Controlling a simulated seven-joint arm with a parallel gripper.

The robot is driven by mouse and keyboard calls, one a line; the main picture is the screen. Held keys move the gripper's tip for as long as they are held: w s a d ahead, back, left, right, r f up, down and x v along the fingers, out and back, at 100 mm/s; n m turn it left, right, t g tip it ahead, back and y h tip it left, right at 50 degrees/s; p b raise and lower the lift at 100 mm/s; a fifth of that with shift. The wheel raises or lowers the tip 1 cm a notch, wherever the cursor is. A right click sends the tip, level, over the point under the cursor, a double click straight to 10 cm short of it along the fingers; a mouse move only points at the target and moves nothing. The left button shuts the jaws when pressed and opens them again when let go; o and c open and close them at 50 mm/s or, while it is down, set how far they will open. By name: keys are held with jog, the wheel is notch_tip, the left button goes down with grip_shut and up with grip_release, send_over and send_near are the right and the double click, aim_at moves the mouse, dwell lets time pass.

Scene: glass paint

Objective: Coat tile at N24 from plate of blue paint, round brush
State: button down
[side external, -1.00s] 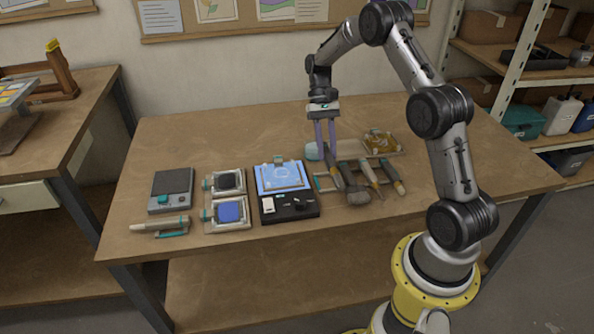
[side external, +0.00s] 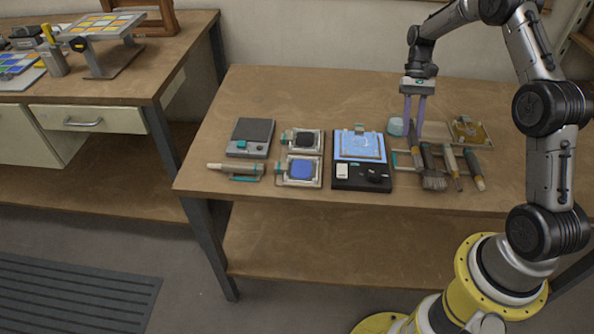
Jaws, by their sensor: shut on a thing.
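The plate of blue paint (side external: 302,170) sits on the middle table, in front of a similar plate with a dark pad. My gripper (side external: 413,128) points straight down at the brush rack (side external: 404,163). Its fingers are shut on the handle of the leftmost brush (side external: 416,151), which still lies at the rack. Its bristle shape is too small to make out. A tilted panel of coloured tiles (side external: 102,24) stands on the left bench. No N24 label is readable there.
Other brushes, including a wide one (side external: 433,180), lie close to the right of the held brush. A black device with a lit blue top (side external: 360,147) stands left of the rack. A grey scale-like box (side external: 250,137) and a pale tool (side external: 235,167) lie farther left. The front table strip is clear.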

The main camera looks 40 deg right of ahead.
jog(key=shift+r, duration=0.1)
notch_tip(320, 180, up, 14)
jog(key=h, duration=0.1)
jog(key=w+a+n+t+h, duration=0.2)
jog(key=w+a+t+h, duration=0.1)
jog(key=w+a, duration=0.8)
jog(key=w+a+n+t+h, duration=0.2)
jog(key=w+a+t+h, duration=0.15)
jog(key=w+a, duration=0.7)
notch_tip(320, 180, down, 10)
jog(key=s+a, duration=0.2)
jog(key=shift+s, duration=0.15)
jog(key=shift+f+t, duration=0.25)
jog(key=shift+f, duration=0.35)
dwell(0.5)
jog(key=shift+r, duration=1.1)
